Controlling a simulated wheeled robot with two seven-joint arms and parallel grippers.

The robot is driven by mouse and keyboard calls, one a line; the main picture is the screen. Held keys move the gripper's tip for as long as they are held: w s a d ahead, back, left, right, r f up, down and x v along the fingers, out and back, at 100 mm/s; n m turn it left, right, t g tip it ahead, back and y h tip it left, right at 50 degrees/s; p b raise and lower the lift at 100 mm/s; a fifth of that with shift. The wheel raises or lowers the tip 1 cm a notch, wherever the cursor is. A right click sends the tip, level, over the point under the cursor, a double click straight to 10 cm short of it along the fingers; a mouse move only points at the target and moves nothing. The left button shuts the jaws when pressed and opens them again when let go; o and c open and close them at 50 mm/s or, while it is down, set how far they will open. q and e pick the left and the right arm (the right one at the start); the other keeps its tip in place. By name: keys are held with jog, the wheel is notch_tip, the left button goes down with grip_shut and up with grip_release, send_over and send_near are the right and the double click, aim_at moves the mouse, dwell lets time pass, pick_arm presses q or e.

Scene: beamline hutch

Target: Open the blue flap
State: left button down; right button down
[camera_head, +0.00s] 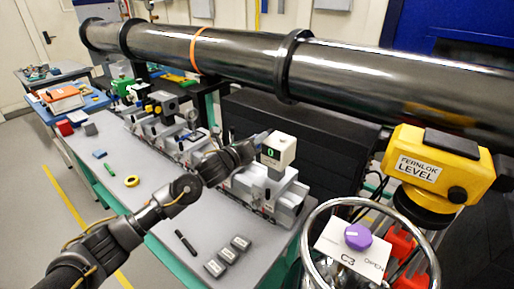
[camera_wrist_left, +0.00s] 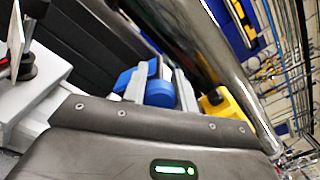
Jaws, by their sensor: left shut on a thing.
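In the head view the flap is hidden behind the gripper and the box. My right gripper is out of view.
A long dark pipe (camera_head: 235,58) runs above the bench. A yellow level (camera_head: 436,166) and a purple knob on a white plate (camera_head: 358,237) stand at the right. Three grey blocks (camera_head: 228,256) and a black pen (camera_head: 186,242) lie on the grey bench top (camera_head: 150,215).

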pick_arm(q)
jog(key=shift+s+f, duration=0.1)
jog(key=c, duration=1.1)
grip_release()
jog(key=b+v, duration=0.3)
jog(key=v, duration=0.7)
jog(key=shift+s+a, duration=0.25)
jog(key=shift+s, duration=0.05)
